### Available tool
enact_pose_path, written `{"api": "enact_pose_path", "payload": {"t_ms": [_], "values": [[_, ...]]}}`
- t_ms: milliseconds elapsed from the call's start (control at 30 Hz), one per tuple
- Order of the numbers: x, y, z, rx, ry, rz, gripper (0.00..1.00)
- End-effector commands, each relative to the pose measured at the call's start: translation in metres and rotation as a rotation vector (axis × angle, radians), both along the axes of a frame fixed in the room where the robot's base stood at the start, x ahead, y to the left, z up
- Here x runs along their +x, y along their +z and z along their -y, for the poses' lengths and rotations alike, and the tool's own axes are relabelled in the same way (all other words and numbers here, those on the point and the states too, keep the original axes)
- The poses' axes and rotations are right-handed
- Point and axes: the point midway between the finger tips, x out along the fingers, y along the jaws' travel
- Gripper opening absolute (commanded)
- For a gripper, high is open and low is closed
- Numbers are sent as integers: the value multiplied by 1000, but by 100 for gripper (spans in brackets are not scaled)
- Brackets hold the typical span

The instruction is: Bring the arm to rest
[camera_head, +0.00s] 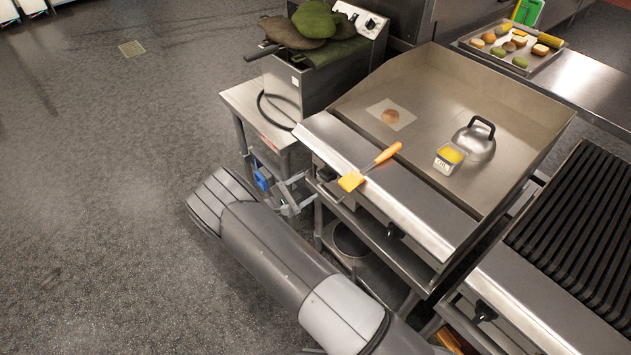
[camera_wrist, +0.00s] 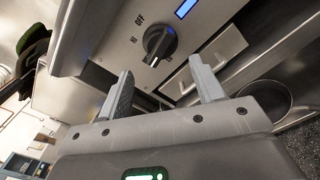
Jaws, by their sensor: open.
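My gripper (camera_wrist: 160,70) shows in the wrist view with its two fingers spread apart and nothing held between them. Beyond the fingertips is the front panel of an appliance with a black control knob (camera_wrist: 158,42) marked OFF and HI. In the head view my arm (camera_head: 270,250) reaches from the bottom right toward the left, low in front of the griddle (camera_head: 460,85).
A basting brush (camera_head: 370,168) lies across the griddle's front ledge. A patty on paper (camera_head: 390,116), a butter tin (camera_head: 449,158) and a domed lid (camera_head: 475,140) are on the griddle. A fryer (camera_head: 310,85) stands behind left, a ribbed grill (camera_head: 580,220) right. Floor at left is clear.

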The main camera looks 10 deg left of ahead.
Motion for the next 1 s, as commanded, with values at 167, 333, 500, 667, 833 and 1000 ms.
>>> {"api": "enact_pose_path", "payload": {"t_ms": [167,333,500,667,833,1000], "values": [[-10,0,-10,1,1,-1,61],[-11,0,-11,0,0,-2,61],[-11,0,-11,0,0,-2,61],[-11,0,-11,0,0,-2,61],[-17,3,-2,59,-54,-21,61],[-45,12,19,292,-246,-90,61]]}}
